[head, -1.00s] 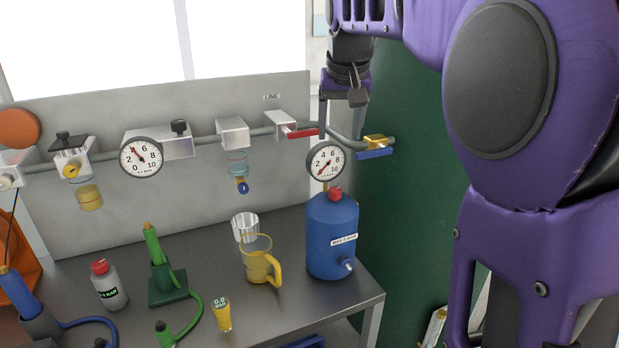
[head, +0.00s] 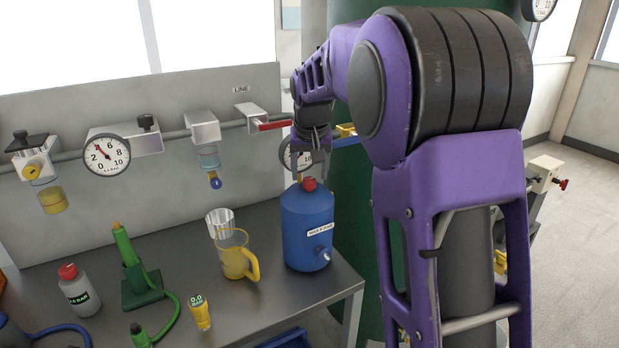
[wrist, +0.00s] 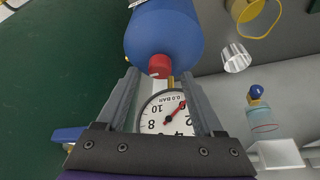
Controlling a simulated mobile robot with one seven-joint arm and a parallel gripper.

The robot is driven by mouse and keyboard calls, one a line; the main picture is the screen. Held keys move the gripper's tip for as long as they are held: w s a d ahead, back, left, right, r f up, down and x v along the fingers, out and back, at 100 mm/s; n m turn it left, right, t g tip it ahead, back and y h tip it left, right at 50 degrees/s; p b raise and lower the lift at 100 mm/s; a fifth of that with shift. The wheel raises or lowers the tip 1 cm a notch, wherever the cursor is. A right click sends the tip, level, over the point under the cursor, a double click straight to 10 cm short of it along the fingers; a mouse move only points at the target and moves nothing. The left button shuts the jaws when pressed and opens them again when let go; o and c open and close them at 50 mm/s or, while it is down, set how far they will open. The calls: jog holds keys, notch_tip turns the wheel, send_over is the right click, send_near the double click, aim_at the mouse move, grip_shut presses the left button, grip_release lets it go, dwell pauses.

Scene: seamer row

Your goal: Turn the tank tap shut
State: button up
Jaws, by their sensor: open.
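A brass-bodied tap with a blue lever (head: 346,141) sits on the pipe by the big green tank (head: 372,235), partly hidden by my arm. In the wrist view the blue lever (wrist: 68,134) shows at lower left, outside the jaws. My gripper (head: 311,172) is open and points down over the blue vessel (head: 305,228) and its red cap (head: 309,184). In the wrist view my gripper (wrist: 160,73) has its fingers on either side of the round gauge (wrist: 165,118), with the red cap (wrist: 159,66) near the fingertips. I cannot tell if they touch.
A red lever (head: 275,125) sits on the pipe left of my gripper. A yellow-handled jug (head: 236,260), a clear cup (head: 219,220), a green pump (head: 135,275) and a grey bottle (head: 78,291) stand on the bench (head: 270,305). Open floor (head: 580,220) lies right.

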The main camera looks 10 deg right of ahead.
jog(key=shift+x, duration=0.95)
grip_shut()
